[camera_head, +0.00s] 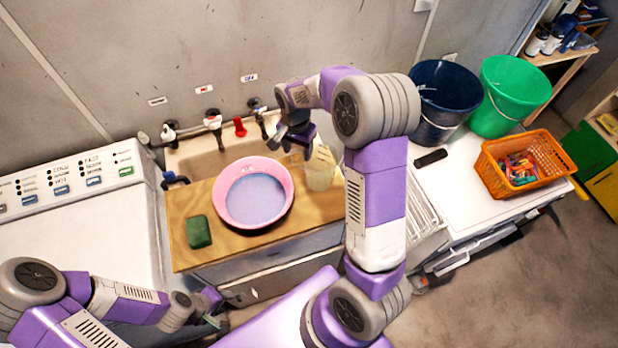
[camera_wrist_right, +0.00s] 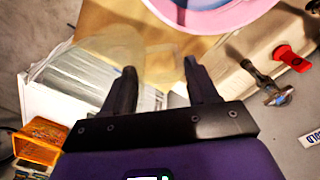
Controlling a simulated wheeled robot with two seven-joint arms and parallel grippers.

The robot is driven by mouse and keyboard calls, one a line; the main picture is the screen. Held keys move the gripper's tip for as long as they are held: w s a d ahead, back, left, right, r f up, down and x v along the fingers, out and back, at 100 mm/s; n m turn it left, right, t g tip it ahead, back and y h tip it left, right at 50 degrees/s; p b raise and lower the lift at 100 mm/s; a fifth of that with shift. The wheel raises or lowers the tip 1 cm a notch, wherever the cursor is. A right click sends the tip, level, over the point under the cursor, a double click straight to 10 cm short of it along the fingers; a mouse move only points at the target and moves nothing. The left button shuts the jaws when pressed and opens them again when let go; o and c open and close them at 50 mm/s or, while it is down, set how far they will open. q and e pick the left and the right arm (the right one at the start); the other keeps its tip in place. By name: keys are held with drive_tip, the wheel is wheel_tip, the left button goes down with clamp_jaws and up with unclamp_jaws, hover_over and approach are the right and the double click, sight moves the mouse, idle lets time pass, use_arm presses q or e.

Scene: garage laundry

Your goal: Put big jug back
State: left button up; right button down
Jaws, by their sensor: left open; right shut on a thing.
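The big jug (camera_head: 320,172) is a translucent, pale yellow vessel standing at the right end of the wooden board (camera_head: 184,262), just right of the pink basin (camera_head: 285,205). My right gripper (camera_head: 302,148) reaches over the sink from the right and is shut on the jug near its upper left side. In the right wrist view, the jug (camera_wrist_right: 160,50) shows faintly between and beyond the two dark fingers (camera_wrist_right: 160,70). Its base is hard to make out there. My left gripper (camera_head: 212,308) is open and empty, low in front of the sink cabinet, apart from the jug.
A green block (camera_head: 198,232) lies on the board left of the basin. Taps (camera_head: 213,120) line the back of the sink (camera_head: 190,158). Blue (camera_head: 445,92) and green (camera_head: 512,92) buckets and an orange basket (camera_head: 540,150) stand on the right white surface. A washer (camera_head: 75,225) stands left.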

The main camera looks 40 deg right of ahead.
sight(298, 165)
wheel_tip(298, 165, down, 8)
drive_tip(key=shift+w+r, duration=0.1)
idle(0.4)
drive_tip(key=shift+c, duration=1.5)
unclamp_jaws()
drive_tip(key=shift+r, duration=0.1)
wheel_tip(298, 165, up, 12)
drive_tip(key=shift+a, duration=0.1)
